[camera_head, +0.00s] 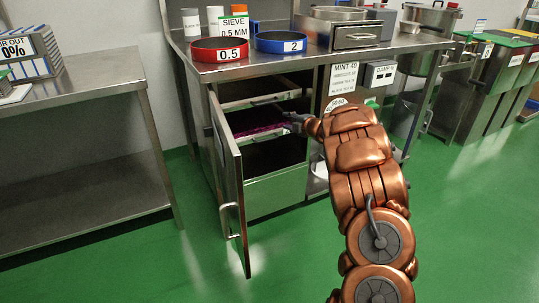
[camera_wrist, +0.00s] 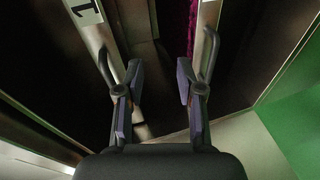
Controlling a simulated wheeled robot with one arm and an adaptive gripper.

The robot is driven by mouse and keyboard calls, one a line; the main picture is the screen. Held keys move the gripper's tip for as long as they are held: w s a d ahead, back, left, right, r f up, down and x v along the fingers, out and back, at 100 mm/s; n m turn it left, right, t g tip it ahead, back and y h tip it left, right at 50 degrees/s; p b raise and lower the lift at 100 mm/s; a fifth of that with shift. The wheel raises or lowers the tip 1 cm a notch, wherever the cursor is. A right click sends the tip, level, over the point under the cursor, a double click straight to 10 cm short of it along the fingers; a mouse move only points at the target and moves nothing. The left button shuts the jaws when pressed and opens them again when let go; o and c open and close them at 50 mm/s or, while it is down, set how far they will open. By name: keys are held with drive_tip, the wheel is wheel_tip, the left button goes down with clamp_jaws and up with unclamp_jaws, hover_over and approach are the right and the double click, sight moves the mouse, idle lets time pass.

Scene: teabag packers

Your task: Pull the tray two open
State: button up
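The steel cabinet's door (camera_head: 232,185) stands open. Inside, an upper tray (camera_head: 245,100) has a light front edge, and the wrist view shows a "1" label on that edge (camera_wrist: 87,14). Below it is a tray with purple contents (camera_head: 258,130), which I take as tray two; no number on it is readable. The purple also shows in the wrist view, beside this tray's pale front edge (camera_wrist: 207,18). My gripper (camera_head: 290,121) is at the right part of this tray's front. Its fingers (camera_wrist: 157,100) are apart with nothing held. Contact with the tray cannot be told.
A lower steel-fronted tray (camera_head: 277,190) sits beneath. The open door bounds the left side of the cabinet opening. Red (camera_head: 219,49) and blue (camera_head: 281,42) sieves stand on the worktop. A steel table (camera_head: 90,95) is at left. Green floor in front is clear.

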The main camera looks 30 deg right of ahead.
wheel_tip(320, 180, down, 9)
drive_tip(key=s+a+n+y+b, duration=0.1)
drive_tip(key=a+n+y+b, duration=0.2)
drive_tip(key=y, duration=0.1)
drive_tip(key=r+b+x, duration=0.1)
drive_tip(key=b+x, duration=0.1)
drive_tip(key=x, duration=0.5)
drive_tip(key=shift+w+f, duration=0.2)
drive_tip(key=shift+f, duration=0.05)
clamp_jaws()
